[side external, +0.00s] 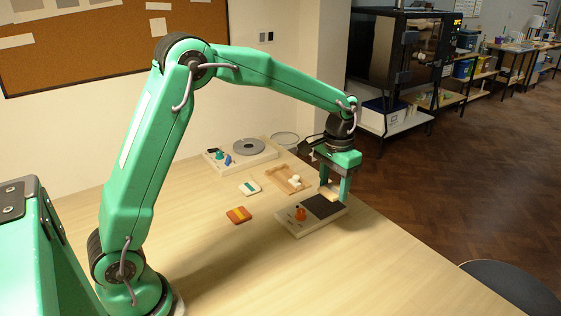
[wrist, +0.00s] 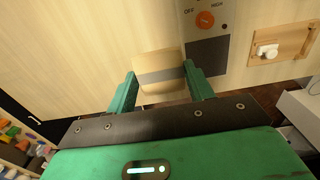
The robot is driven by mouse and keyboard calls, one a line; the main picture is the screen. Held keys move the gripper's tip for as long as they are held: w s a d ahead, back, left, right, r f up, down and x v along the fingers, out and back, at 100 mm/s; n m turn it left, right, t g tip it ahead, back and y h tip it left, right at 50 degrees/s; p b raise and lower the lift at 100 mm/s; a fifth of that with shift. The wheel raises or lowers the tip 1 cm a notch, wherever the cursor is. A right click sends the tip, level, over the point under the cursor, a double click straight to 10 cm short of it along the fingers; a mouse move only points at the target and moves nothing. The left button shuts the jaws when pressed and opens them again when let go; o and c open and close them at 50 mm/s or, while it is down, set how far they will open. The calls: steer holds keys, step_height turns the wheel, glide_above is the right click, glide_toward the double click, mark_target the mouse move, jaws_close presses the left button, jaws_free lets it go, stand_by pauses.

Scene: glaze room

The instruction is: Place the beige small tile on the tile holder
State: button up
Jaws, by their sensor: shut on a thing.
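The tile also shows between the fingers in the side view (side external: 329,190). In the wrist view, my gripper (wrist: 161,84) has one finger on either side of the tile. It is held near a pale box with a dark pad (side external: 323,206) and an orange knob; the height of the gap is hard to tell. A wooden board with a white knob-like piece (side external: 281,172) lies behind it, also at right in the wrist view (wrist: 296,41); it may be the tile holder.
A white tile with a teal stripe (side external: 250,188) and an orange tile with a yellow stripe (side external: 239,215) lie on the table. A pale unit with a grey disc (side external: 249,147) stands at the back. The front of the table is clear; a dark stool (side external: 512,287) stands beyond its right edge.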

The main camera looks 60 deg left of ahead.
steer(key=shift+w+d+f, duration=0.2)
steer(key=shift+w+f, duration=0.3)
steer(key=shift+w, duration=0.15)
steer(key=shift+w+d+f, duration=0.15)
steer(key=shift+w+f, duration=0.3)
steer(key=shift+w, duration=0.2)
glide_above(323, 204)
step_height(323, 204, down, 7)
steer(key=shift+s+d+r, duration=0.1)
steer(key=shift+d, duration=0.05)
step_height(323, 204, down, 2)
steer(key=shift+f, duration=0.9)
steer(key=shift+f, duration=0.2)
steer(key=o, duration=1)
